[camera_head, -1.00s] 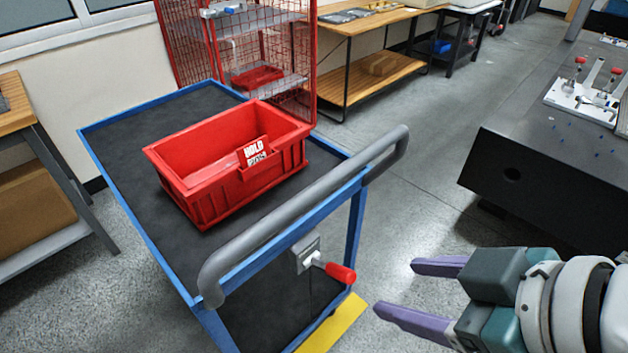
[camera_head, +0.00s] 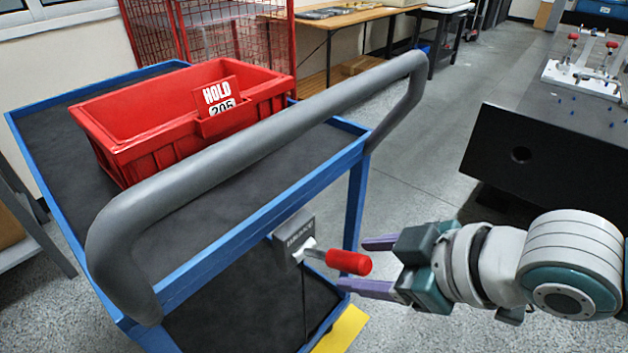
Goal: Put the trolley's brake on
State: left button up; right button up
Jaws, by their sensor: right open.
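The trolley (camera_head: 60,96) has a blue frame, dark shelves and a thick grey push handle (camera_head: 260,128). My left gripper is not in view.
A red bin (camera_head: 150,150) with a "HOLD 205" card (camera_head: 218,94) stands on the trolley's top shelf. A dark table (camera_head: 530,150) with fixtures is at the right. A red mesh cage (camera_head: 200,30) and wooden bench (camera_head: 350,20) are behind. Floor between is clear.

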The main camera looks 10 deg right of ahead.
aim_at(331, 257)
jog(key=shift+b+x, duration=0.45)
jog(key=shift+x, duration=1)
grip_shut()
dwell(0.3)
